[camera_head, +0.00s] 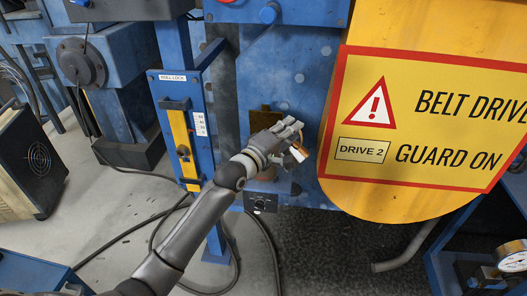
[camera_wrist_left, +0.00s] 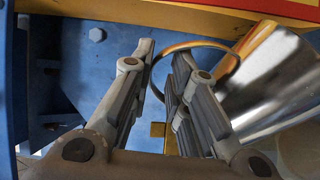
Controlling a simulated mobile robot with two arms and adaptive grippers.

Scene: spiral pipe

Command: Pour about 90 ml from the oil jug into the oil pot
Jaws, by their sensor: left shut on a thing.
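My left gripper (camera_head: 285,140) is in front of the blue machine, left of the yellow guard. In the left wrist view its fingers (camera_wrist_left: 167,85) are shut on the thin brass handle (camera_wrist_left: 197,42) of a shiny metal jug (camera_wrist_left: 275,85), which I take for the oil jug. The jug is tilted and lies right of the fingers; its far end is cut off by the frame. In the head view it is mostly hidden by the gripper. A brass-coloured fitting (camera_head: 263,119) sits on the machine just behind the gripper; I cannot tell if it is the oil pot. No liquid shows.
The yellow belt drive guard (camera_head: 425,205) stands close on the right. A blue post with a roll lock panel (camera_head: 183,125) stands on the left. A small black control box (camera_head: 261,203) is below the gripper. Cables (camera_head: 277,265) lie on the floor.

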